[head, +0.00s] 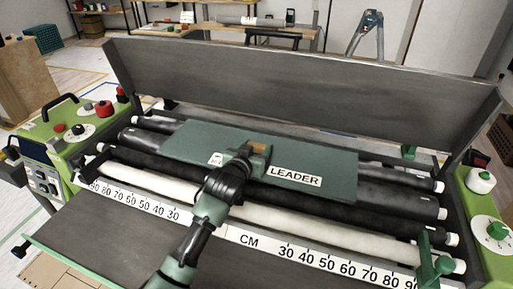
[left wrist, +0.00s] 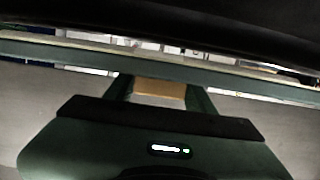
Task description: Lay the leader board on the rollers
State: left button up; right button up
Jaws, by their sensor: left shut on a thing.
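The leader board (head: 215,140) is a flat dark green panel with a white LEADER label (head: 295,176). It lies lengthwise over the black rollers (head: 400,200), about level with them; I cannot tell whether it touches them. My left gripper (head: 256,156) reaches in from the front and is shut on the board's tan grip block at its front middle. In the left wrist view the tan block (left wrist: 158,92) sits between the two fingers, with a long grey-green edge behind it. My right gripper is not in view.
A white roller (head: 300,222) runs in front of the black ones, behind a CM ruler strip (head: 248,239). A tall dark panel (head: 290,85) stands behind. Green control housings (head: 68,140) flank the machine; the right one has a green knob (head: 497,230). Green clamps (head: 430,255) stand at the right.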

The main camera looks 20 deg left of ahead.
pick_arm(q)
jog(key=shift+f, duration=0.5)
jog(key=o, duration=1.6)
jog(key=shift+f, duration=0.1)
jog(key=shift+r, duration=0.5)
jog(key=v, duration=1.2)
jog(key=shift+r, duration=0.15)
